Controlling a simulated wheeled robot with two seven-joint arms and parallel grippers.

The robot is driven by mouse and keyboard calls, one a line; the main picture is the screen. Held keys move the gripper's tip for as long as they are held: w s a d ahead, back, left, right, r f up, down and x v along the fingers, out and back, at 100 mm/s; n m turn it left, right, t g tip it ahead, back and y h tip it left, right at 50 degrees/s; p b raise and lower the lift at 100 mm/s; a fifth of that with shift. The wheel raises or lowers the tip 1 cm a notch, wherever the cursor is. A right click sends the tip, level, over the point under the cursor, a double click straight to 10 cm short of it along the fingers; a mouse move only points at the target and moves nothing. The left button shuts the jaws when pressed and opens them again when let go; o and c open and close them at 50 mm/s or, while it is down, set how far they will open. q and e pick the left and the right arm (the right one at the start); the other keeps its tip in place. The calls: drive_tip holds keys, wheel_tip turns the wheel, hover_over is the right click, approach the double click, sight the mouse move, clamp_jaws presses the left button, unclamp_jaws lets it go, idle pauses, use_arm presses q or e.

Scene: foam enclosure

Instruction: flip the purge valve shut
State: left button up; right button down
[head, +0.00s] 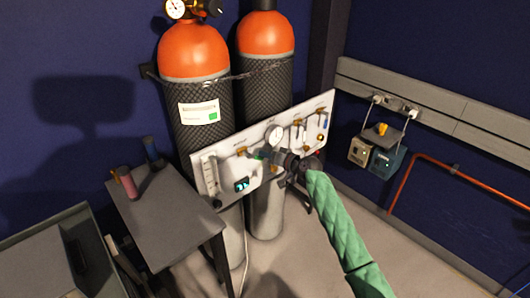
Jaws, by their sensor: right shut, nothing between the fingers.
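A white gas panel (210,166) stands tilted across the front of two orange-topped cylinders. It carries a round gauge (274,133), a flow tube (211,175), a small lit display (242,184) and several small brass and coloured fittings. I cannot tell which fitting is the purge valve; labels are too small to read. My right gripper (268,155) is shut and empty, in front of the panel's middle just below the gauge, close to a small green part (259,154). Whether it touches is unclear. My gripper and wrist hide part of the panel. My left gripper is out of view.
Two cylinders (193,53) (266,36) stand behind the panel, held by a chain. A grey table (165,215) with a pink-red bottle (128,184) and a dark one (152,150) is at left. Boxes (386,161) hang on the right wall. Floor (310,265) is open in front.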

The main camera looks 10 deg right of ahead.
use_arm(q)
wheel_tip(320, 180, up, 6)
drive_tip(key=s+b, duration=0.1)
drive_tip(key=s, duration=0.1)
use_arm(e)
drive_tip(key=f+m, duration=0.1)
drive_tip(key=f+m+y+b, duration=0.1)
drive_tip(key=shift+s+a+m, duration=0.15)
drive_tip(key=shift+a+m, duration=0.1)
drive_tip(key=shift+m, duration=0.15)
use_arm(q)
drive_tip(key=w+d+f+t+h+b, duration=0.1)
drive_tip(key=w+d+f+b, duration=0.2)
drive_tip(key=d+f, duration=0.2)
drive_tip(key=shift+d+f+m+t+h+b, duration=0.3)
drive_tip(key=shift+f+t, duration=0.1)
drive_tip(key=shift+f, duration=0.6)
use_arm(e)
drive_tip(key=shift+s+a+f+m+y, duration=0.25)
drive_tip(key=shift+a+f+m, duration=0.15)
drive_tip(key=shift+m, duration=0.7)
drive_tip(key=shift+s+a+f+m+y, duration=0.3)
drive_tip(key=shift+a+f+m, duration=0.1)
drive_tip(key=shift+m, duration=0.7)
drive_tip(key=shift+s+a+f+m+y, duration=0.3)
drive_tip(key=shift+f+m, duration=0.1)
drive_tip(key=shift+m, duration=0.7)
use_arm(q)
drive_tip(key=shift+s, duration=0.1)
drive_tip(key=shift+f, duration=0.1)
